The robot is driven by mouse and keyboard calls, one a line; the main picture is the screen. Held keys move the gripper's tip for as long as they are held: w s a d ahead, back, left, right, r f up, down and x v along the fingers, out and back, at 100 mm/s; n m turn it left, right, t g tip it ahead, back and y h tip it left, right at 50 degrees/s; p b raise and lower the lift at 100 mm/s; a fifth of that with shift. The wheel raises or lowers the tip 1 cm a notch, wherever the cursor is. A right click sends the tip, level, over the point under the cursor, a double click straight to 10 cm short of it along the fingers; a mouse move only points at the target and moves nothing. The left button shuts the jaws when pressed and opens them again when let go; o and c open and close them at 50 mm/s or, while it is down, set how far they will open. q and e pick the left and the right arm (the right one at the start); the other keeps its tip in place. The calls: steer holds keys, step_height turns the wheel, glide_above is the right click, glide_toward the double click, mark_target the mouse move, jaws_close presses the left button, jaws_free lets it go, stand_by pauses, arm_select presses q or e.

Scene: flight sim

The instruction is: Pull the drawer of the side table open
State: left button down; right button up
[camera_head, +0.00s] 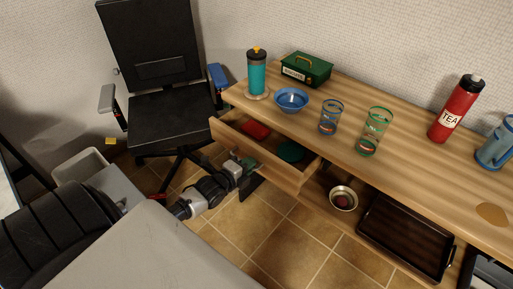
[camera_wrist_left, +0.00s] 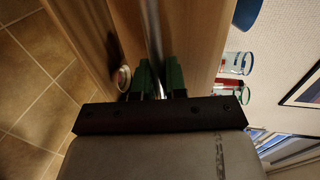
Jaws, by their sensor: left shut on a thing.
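The wooden side table (camera_head: 360,99) stands against the wall. Its drawer (camera_head: 287,174) is pulled partly out at the left end, with a red item (camera_head: 256,130) and a dark green item (camera_head: 291,152) inside. My left gripper (camera_head: 246,164) is at the drawer's front. In the left wrist view, its green fingers (camera_wrist_left: 158,82) are shut around a metal bar handle (camera_wrist_left: 153,35) on the wooden front. Most of the handle is hidden by the gripper in the head view. My right gripper is not in view.
On the tabletop stand a teal bottle (camera_head: 257,74), a blue bowl (camera_head: 291,99), a green box (camera_head: 306,69), two glasses (camera_head: 330,117) and a red tea flask (camera_head: 456,108). A bowl (camera_head: 343,198) and dark tray (camera_head: 405,238) sit on the lower shelf. A black chair (camera_head: 160,110) stands left of the table.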

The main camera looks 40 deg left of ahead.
arm_select(q)
steer(key=d+f+p+v, duration=0.1)
steer(key=p+v, duration=0.3)
steer(key=v, duration=0.7)
steer(key=shift+s+a+f+p, duration=0.4)
steer(key=shift+s+a+f, duration=0.05)
steer(key=shift+s+f, duration=0.2)
steer(key=c, duration=1.2)
jaws_free()
steer(key=shift+w, duration=0.1)
steer(key=v, duration=1)
steer(key=shift+s+r, duration=0.1)
steer(key=shift+s, duration=0.3)
